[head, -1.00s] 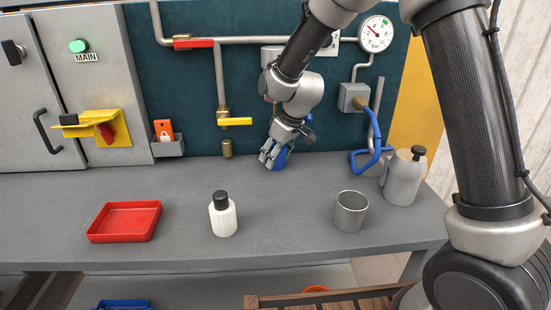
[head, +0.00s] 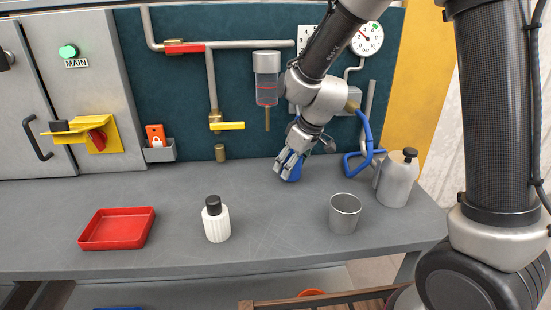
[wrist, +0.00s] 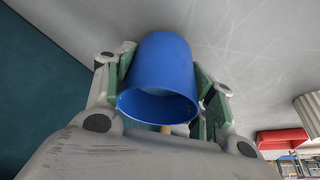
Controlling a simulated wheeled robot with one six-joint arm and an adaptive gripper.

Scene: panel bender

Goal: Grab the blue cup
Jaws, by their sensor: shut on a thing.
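The blue cup (wrist: 163,72) fills the middle of the wrist view, its open rim facing the camera. My gripper (wrist: 165,90) is shut on it, with a green-padded finger on each side of its wall. In the head view my gripper (head: 287,168) is at the back of the bench. Only a small part of the blue cup (head: 294,173) shows there, behind the fingers. Whether the cup touches the bench top is hard to tell.
The grey bench (head: 180,188) holds a red tray (head: 118,229), a white bottle with black cap (head: 216,220), a metal cup (head: 344,213) and a grey canister (head: 397,180). A blue hose (head: 366,145) hangs right of my gripper. Yellow valve handle (head: 230,125) is on the wall.

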